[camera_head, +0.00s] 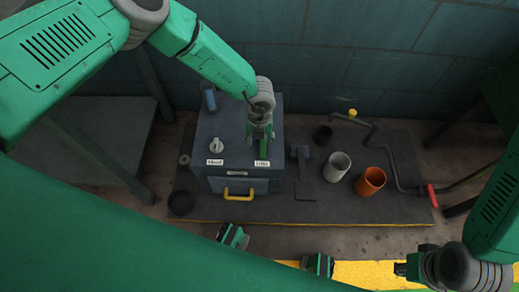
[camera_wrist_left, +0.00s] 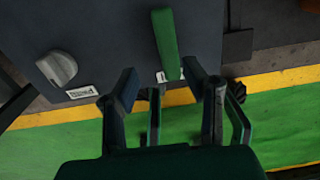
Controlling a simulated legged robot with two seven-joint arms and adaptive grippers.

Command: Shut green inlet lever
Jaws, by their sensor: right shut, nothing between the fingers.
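The green inlet lever (camera_head: 262,152) is on top of the dark grey box, behind a white label at its front edge. In the left wrist view the lever (camera_wrist_left: 166,42) is a flat green bar, its lower end near the label. My left gripper (camera_head: 260,130) is over the lever from behind and hides part of it. In the wrist view its fingers (camera_wrist_left: 160,75) are apart, with the lever's lower end between the tips, closer to the right one. I cannot tell whether they touch. My right gripper (camera_head: 402,268) is shut and empty at the lower right.
A pale knob (camera_head: 216,146) sits left of the lever on the box (camera_head: 208,125). A yellow handle (camera_head: 239,196) juts from its front. To the right are a grey cup (camera_head: 336,167), an orange cup (camera_head: 370,181) and a crank with a red grip (camera_head: 431,195).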

